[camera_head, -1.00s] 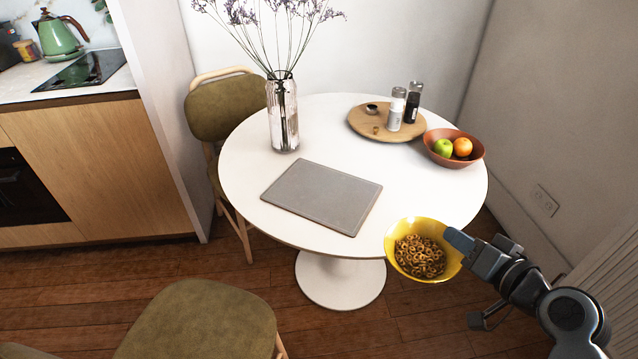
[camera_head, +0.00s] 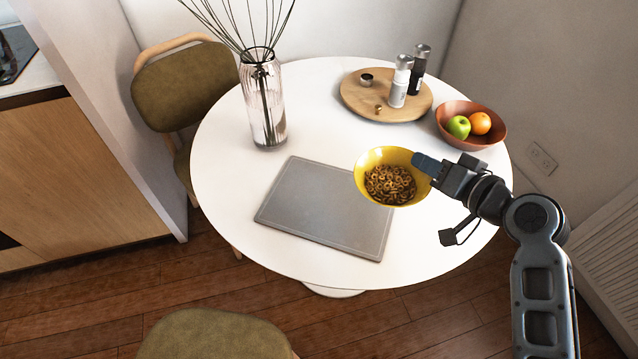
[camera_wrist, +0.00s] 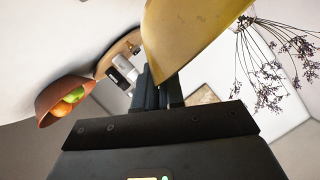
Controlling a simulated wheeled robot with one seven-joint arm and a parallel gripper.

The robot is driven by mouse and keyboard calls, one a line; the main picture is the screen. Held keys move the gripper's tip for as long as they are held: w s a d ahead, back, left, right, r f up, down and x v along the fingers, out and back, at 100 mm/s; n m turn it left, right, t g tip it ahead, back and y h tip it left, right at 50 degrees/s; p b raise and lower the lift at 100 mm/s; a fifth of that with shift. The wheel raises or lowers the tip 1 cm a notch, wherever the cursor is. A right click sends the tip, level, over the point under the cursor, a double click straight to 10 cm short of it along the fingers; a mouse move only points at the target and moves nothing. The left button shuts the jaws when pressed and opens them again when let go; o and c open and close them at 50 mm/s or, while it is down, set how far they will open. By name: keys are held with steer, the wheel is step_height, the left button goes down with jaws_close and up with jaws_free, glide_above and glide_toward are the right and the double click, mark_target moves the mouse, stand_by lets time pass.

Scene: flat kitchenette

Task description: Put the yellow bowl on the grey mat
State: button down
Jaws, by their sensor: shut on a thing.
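The yellow bowl (camera_head: 366,165) holds ring-shaped cereal and is upright in the head view. My gripper (camera_head: 424,165) is shut on the bowl's right rim. The bowl appears held above the table, overlapping the right part of the grey mat (camera_head: 305,215) in the picture. The mat is a flat rectangle lying on the white round table, with nothing resting on it. In the wrist view the bowl (camera_wrist: 185,35) fills the top middle, with my gripper's fingers (camera_wrist: 160,88) at its edge. The bowl's exact height over the table is hard to tell.
On the white table (camera_head: 225,170) stand a glass vase (camera_head: 264,105) with dry stems, a round wooden board (camera_head: 365,100) with two shakers, and a terracotta bowl (camera_head: 490,142) of fruit. Chairs stand at the left (camera_head: 185,85) and front (camera_head: 215,335).

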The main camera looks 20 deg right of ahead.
steer(key=shift+m, duration=0.4)
steer(key=w+a+f, duration=0.2)
steer(key=a, duration=0.1)
steer(key=w+a+f, duration=0.2)
steer(key=w+a, duration=0.1)
steer(key=w+a+f, duration=0.2)
steer(key=a, duration=0.1)
steer(key=shift+w+f+p, duration=0.3)
steer(key=shift+f+p, duration=0.05)
steer(key=shift+f, duration=0.05)
glide_above(358, 196)
steer(key=shift+f, duration=2.05)
steer(key=shift+f+b, duration=0.2)
steer(key=shift+b, duration=0.2)
steer(key=c, duration=1.2)
jaws_free()
steer(key=shift+c, duration=0.2)
steer(key=shift+r, duration=0.2)
steer(key=b+v, duration=0.1)
steer(key=v, duration=1.1)
steer(key=shift+d, duration=0.1)
